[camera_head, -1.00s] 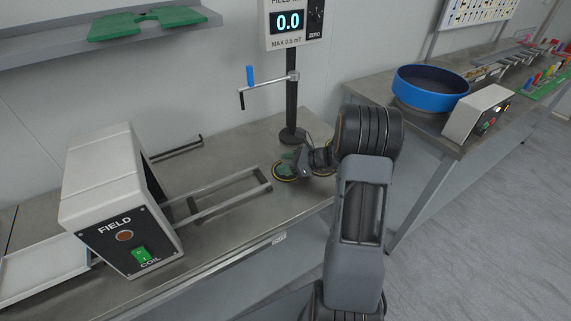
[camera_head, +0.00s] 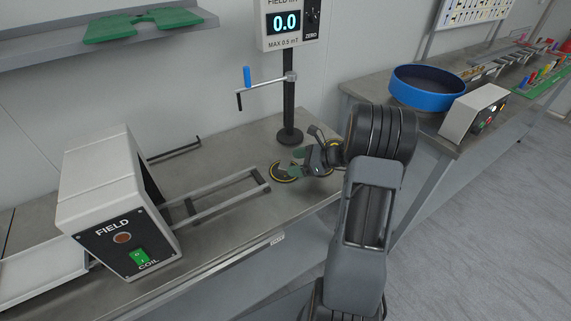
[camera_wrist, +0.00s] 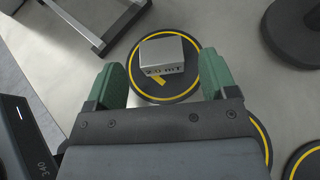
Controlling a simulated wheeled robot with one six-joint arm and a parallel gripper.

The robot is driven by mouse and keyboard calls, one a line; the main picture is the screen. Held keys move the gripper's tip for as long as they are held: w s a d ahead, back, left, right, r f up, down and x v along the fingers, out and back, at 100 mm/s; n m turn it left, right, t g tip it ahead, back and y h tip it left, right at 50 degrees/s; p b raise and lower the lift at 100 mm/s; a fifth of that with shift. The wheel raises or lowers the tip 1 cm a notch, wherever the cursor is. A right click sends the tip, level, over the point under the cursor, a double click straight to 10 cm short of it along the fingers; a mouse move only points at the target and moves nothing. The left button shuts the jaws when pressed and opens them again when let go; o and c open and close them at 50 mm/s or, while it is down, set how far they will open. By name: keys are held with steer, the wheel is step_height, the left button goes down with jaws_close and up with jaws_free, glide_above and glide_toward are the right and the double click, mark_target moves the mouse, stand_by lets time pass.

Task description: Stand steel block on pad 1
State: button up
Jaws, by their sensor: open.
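The steel block (camera_wrist: 163,56), a grey box marked "2.0 mT", stands on a black round pad with a yellow ring (camera_wrist: 140,88) in the wrist view. A yellow mark on the pad is partly covered by the block, so I cannot read its number. My gripper (camera_wrist: 160,63) is open, its green fingers on either side of the block with visible gaps. In the head view my gripper (camera_head: 298,161) is over the right end of the bench, beside the same pad (camera_head: 283,174). The block cannot be made out there.
More yellow-ringed pads (camera_wrist: 303,165) lie near my gripper. A dark post (camera_head: 289,105) with a round base carries the field meter (camera_head: 288,25). Metal rails (camera_head: 215,192) run from the field coil box (camera_head: 115,205) towards the pad. A blue bowl (camera_head: 428,88) stands on the right bench.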

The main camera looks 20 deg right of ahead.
steer(key=v, duration=0.6)
steer(key=shift+s+d, duration=0.1)
steer(key=shift+d, duration=0.05)
steer(key=shift+s+r+n, duration=0.2)
steer(key=shift+r+n, duration=0.1)
steer(key=a+n+g, duration=0.1)
steer(key=a, duration=0.1)
steer(key=s+a+r+n+g, duration=0.1)
steer(key=a, duration=0.1)
steer(key=a+n+g, duration=0.1)
steer(key=a+n, duration=0.1)
steer(key=shift+s+r+h, duration=0.25)
steer(key=shift+h, duration=0.05)
steer(key=s+a+r+n+g+h, duration=0.2)
steer(key=s+a+n+h, duration=0.7)
steer(key=n, duration=1.2)
steer(key=s+a+r, duration=0.1)
steer(key=s+a, duration=0.2)
steer(key=s, duration=0.1)
steer(key=shift+s+a+r+h, duration=0.3)
steer(key=shift+a+r+h, duration=0.05)
steer(key=shift+h, duration=0.05)
